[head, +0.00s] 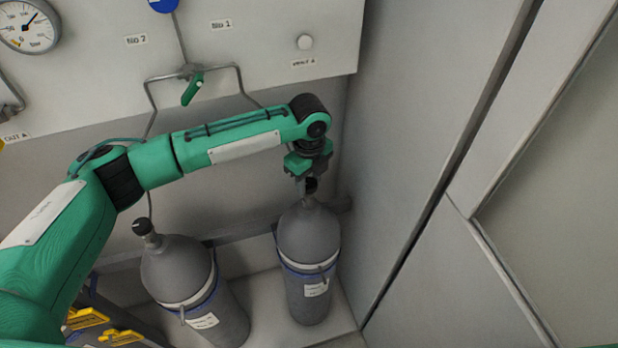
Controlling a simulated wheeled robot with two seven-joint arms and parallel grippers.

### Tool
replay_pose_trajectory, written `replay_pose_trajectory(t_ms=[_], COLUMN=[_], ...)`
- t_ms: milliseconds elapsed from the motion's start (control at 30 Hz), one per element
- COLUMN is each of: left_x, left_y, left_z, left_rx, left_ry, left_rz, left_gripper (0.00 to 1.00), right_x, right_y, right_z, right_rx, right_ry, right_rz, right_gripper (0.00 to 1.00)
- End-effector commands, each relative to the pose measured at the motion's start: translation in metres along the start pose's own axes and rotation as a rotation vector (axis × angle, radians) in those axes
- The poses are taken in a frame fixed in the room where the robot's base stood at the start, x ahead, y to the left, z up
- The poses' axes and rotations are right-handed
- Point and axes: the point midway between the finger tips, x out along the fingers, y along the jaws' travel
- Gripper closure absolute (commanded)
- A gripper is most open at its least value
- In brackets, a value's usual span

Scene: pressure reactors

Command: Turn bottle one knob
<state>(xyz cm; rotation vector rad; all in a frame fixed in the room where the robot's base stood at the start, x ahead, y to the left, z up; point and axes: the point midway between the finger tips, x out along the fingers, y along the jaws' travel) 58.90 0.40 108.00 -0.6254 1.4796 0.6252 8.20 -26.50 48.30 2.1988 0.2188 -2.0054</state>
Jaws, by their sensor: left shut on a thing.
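Two grey gas bottles stand side by side below the panel, a right bottle (309,240) and a left bottle (178,265). Their own labels are too small to read. The right bottle has a black knob (311,186) on its top valve, partly hidden by my gripper. My left gripper (308,176) points down over this bottle and is shut on its knob. The left bottle has a black knob (141,227) that is free and in plain view. My right gripper is not in view.
A grey cabinet wall (400,130) rises close on the right of the right bottle. Yellow parts (88,318) lie at the lower left.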

Motion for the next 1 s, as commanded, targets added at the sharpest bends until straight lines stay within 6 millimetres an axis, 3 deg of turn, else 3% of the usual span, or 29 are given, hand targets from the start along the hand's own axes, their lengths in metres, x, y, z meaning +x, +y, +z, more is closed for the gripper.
replay_pose_trajectory(t_ms=[367,1000], left_x=[-0.003,-0.003], left_y=[0.000,0.000], left_z=[-0.001,-0.001], left_rx=[-0.203,-0.808], left_ry=[0.002,0.000], left_rz=[0.002,0.003], left_gripper=[0.83,0.83], right_x=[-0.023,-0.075], right_y=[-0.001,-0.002], right_z=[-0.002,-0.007], right_rx=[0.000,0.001], right_ry=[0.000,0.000], right_rz=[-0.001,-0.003], right_gripper=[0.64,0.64])
